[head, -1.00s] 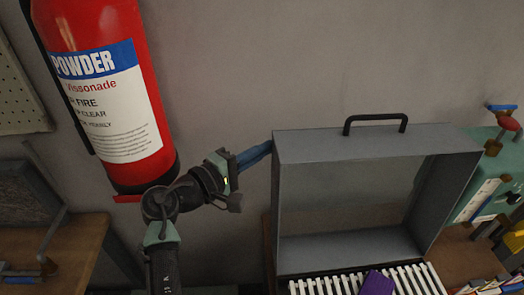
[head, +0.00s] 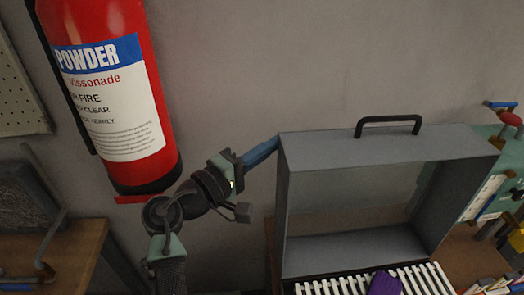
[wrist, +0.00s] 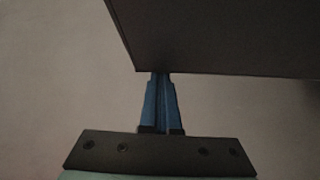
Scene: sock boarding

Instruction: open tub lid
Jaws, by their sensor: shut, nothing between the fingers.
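The tub's grey lid (head: 400,148) stands raised on its edge, its hollow inside facing me, with a black handle (head: 388,124) on its top side. The slatted white tub top (head: 335,285) lies below it, with a purple thing (head: 385,283) on the slats. My gripper (head: 275,146) is shut, its blue fingers reaching the upper left corner of the lid. In the wrist view the fingers (wrist: 161,78) point at the dark lid edge (wrist: 220,50) and their tips meet or pass behind it; I cannot tell if they touch.
A red fire extinguisher (head: 107,90) hangs on the wall above my arm. A wooden table (head: 60,252) is at the left. A green case and tools (head: 495,190) crowd the right side. Bare wall lies behind the lid.

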